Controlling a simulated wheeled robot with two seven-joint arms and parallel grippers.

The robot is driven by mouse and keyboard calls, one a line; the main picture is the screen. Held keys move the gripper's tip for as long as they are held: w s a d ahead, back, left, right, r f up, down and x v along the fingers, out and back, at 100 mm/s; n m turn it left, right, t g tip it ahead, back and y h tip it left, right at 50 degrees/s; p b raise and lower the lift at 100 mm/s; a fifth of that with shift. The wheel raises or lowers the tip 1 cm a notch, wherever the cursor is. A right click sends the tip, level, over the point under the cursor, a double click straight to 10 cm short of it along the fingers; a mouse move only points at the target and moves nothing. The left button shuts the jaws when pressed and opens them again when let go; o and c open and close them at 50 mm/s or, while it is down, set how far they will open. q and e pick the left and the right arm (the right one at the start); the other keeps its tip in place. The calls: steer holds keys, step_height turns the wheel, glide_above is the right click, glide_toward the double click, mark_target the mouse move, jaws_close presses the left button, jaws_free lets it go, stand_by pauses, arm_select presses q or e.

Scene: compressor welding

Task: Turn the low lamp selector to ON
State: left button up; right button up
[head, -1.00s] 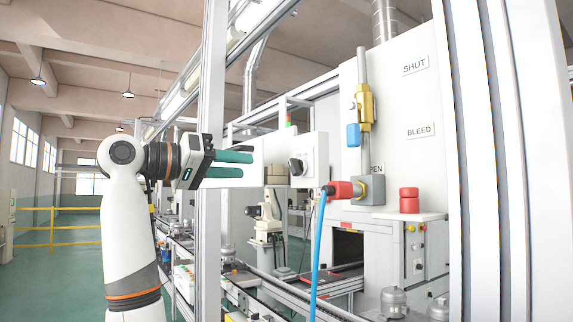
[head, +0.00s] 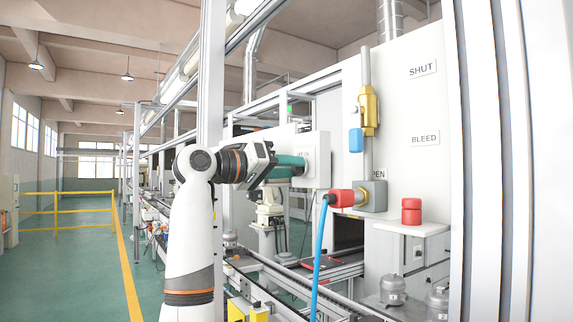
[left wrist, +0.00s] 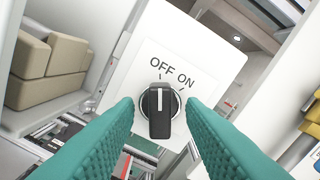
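The lamp selector is a black knob (left wrist: 159,112) on a white box face (left wrist: 205,62) marked OFF and ON in the left wrist view. Its white pointer line points up towards the OFF mark. In the head view the white selector box (head: 319,170) stands beyond the frame post. My left gripper (head: 297,165) has its teal fingers reaching to the face of this box, and they partly hide the knob there. In the left wrist view the fingers of my left gripper (left wrist: 160,108) are open, one on each side of the knob, with gaps. My right gripper is not in view.
A metal post (head: 212,75) stands close behind my left arm. Tan blocks (left wrist: 45,70) lie left of the box.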

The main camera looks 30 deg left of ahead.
arm_select(q)
jaws_close()
steer(key=shift+m, duration=0.3)
steer(key=m+p, duration=0.3)
steer(key=m, duration=0.8)
steer(key=shift+p, duration=0.3)
steer(key=shift+m, duration=0.3)
jaws_free()
